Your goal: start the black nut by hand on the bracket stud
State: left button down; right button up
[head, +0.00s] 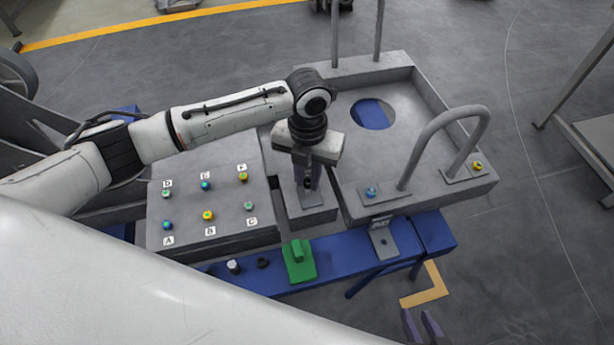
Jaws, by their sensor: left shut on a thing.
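My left gripper (308,183) points straight down over the grey bracket block (308,217) between the lettered panel and the large tray. Its purple fingers are shut on a small dark thing, which looks like the black nut, low over the bracket's upright plate. The fingers hide most of the nut and the stud, so I cannot tell whether they touch. My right gripper (422,325) is at the bottom edge, low right, with its two purple fingers apart and nothing between them.
A grey panel (187,215) carries several coloured knobs labelled A to F. A grey tray (350,170) with hoop handles stands right. On the blue beam (335,268) are a green block (298,262), a small black piece (262,263), a white-and-black cylinder (233,267) and a grey angle plate (382,242).

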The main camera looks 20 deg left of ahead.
pick_arm(q)
jog(key=n+p, duration=0.1)
jog(key=n, duration=0.1)
jog(key=n+p, duration=0.1)
jog(key=p, duration=0.1)
jog(key=shift+r+n+p, duration=0.3)
jog(key=shift+r+n, duration=0.05)
jog(key=shift+n, duration=0.05)
jog(key=shift+d+n+p, duration=0.1)
jog(key=shift+n+p, duration=0.25)
jog(key=shift+n, duration=0.15)
jog(key=shift+f+n+b, duration=0.35)
jog(key=shift+n+b, duration=0.05)
jog(key=shift+n, duration=0.7)
pick_arm(e)
notch_tip(320, 180, up, 5)
jog(key=shift+f, duration=0.1)
pick_arm(q)
jog(key=shift+w+f+b, duration=0.1)
jog(key=shift+f+b, duration=0.25)
jog(key=shift+f, duration=0.5)
pick_arm(e)
jog(key=shift+f, duration=0.35)
pick_arm(q)
jog(key=shift+f, duration=0.35)
